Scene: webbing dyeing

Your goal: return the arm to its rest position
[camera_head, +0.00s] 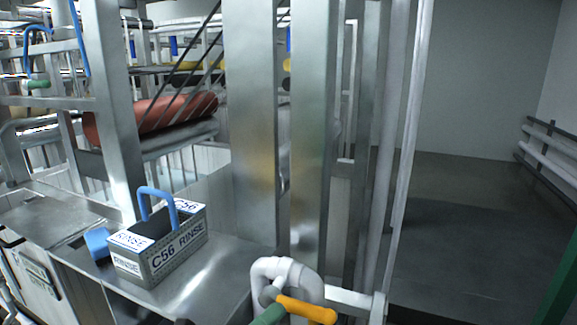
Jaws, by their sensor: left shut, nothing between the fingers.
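Only a small dark piece at the bottom edge, which seems to be the tip of my left gripper (184,321), shows in the head view. It is shut with nothing held, just below the front of the steel counter (215,278). Most of my left arm is out of the picture. My right gripper is not in view.
A grey box labelled C56 RINSE (178,255) with a blue handle stands on the counter, a blue block (97,242) beside it. A white pipe (262,272) with an orange lever (308,310) stands near the bottom centre. Steel posts (250,120) rise behind. Open floor (460,230) lies right.

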